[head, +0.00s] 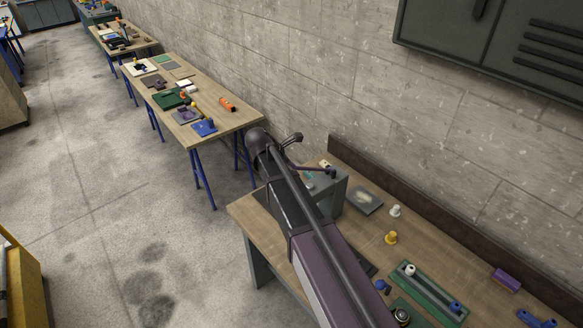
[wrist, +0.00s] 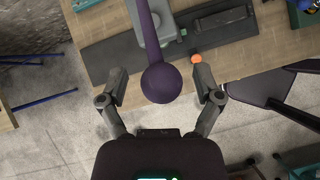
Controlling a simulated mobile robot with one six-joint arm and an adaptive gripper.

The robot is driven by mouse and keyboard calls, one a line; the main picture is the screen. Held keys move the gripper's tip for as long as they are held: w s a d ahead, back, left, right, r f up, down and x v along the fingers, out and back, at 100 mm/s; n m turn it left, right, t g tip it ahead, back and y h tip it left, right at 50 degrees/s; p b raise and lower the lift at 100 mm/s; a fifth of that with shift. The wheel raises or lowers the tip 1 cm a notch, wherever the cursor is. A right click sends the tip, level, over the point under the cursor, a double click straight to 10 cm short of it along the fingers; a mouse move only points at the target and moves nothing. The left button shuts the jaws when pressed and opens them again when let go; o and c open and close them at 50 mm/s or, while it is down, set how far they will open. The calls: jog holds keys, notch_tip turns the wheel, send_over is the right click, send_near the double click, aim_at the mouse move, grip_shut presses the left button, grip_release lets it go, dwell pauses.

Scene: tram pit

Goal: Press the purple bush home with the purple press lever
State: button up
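The purple press lever (wrist: 160,83) ends in a round knob in the middle of the wrist view. Its bar runs up the picture to the grey press (wrist: 141,22). My gripper (wrist: 160,76) is open, with one finger on each side of the knob and a clear gap on both sides. The knob looks nearer the camera than the bench. In the head view the lever bar (head: 316,169) shows above the grey press (head: 331,197), beside my arm, which hides part of the press and the knob. I cannot make out the purple bush in either view.
An orange ball (wrist: 196,59) shows near the bench edge. A wall backs the bench; open floor (head: 110,230) lies left.

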jog(key=c, duration=0.7)
jog(key=shift+d, duration=0.25)
jog(key=c, duration=0.3)
jog(key=shift+w+d+r, duration=0.1)
jog(key=shift+d, duration=0.25)
grip_shut()
jog(key=w+d+g, duration=0.1)
jog(key=d, duration=0.6)
jog(key=s+d+f+m+g+y+b, duration=0.1)
jog(key=s+f+m+y+b, duration=0.5)
jog(key=s+f+m+b, duration=1.1)
jog(key=s+d+f+m, duration=0.1)
jog(key=s+f+m, duration=0.3)
jog(key=s, duration=0.3)
jog(key=shift+f+m+g+y+b, duration=0.3)
jog(key=shift+f+g+b, duration=0.05)
jog(key=shift+g+b, duration=0.05)
